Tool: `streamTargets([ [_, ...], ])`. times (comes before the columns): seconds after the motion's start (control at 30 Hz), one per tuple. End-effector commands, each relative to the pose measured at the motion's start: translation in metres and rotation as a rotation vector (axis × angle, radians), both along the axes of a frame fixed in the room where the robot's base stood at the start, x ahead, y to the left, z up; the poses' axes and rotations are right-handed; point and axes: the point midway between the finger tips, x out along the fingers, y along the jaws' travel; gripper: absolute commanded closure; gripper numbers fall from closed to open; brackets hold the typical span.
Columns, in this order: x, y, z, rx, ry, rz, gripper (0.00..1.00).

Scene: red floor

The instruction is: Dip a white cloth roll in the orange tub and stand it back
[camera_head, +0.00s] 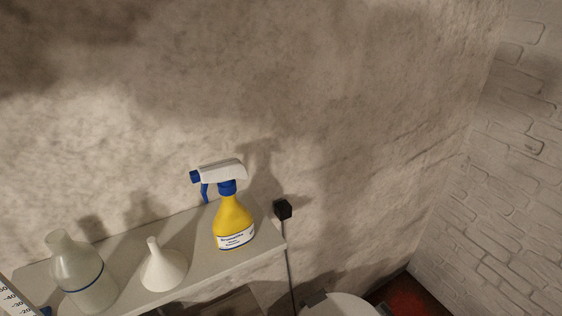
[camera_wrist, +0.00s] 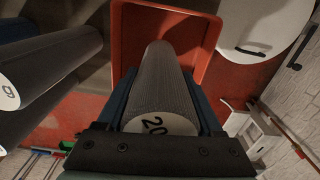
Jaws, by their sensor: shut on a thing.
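In the wrist view my gripper (camera_wrist: 162,98) is shut on a cloth roll (camera_wrist: 160,80), which looks grey in the shade. Its near end is white and marked "20". The roll points away from the camera, and its far end shows against the inside of the orange tub (camera_wrist: 211,50). I cannot tell whether that end is within the tub or above it. Two more rolls lie at the left: one marked "9" (camera_wrist: 45,68) and a darker one (camera_wrist: 40,115) partly behind it. The head view shows neither gripper, rolls nor tub.
In the head view a shelf (camera_head: 205,275) on the rough wall bears a yellow spray bottle (camera_head: 233,222), a white funnel (camera_head: 163,266) and a translucent bottle (camera_head: 84,272). In the wrist view a white rounded container (camera_wrist: 262,25) and a white boxy item (camera_wrist: 250,130) stand right of the tub.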

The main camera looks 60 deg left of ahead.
Motion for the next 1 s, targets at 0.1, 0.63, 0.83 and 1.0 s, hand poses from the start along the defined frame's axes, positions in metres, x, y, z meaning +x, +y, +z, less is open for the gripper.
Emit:
streamTargets([
  [0.1, 0.001, 0.0, 0.018, 0.001, -0.002, 0.0, 1.0],
  [0.63, 0.001, 0.001, 0.062, 0.002, -0.003, 0.0, 1.0],
  [0.83, 0.001, 0.0, 0.077, 0.002, -0.003, -0.001, 1.0],
  [1.0, 0.001, 0.0, 0.078, 0.001, -0.001, 0.0, 1.0],
])
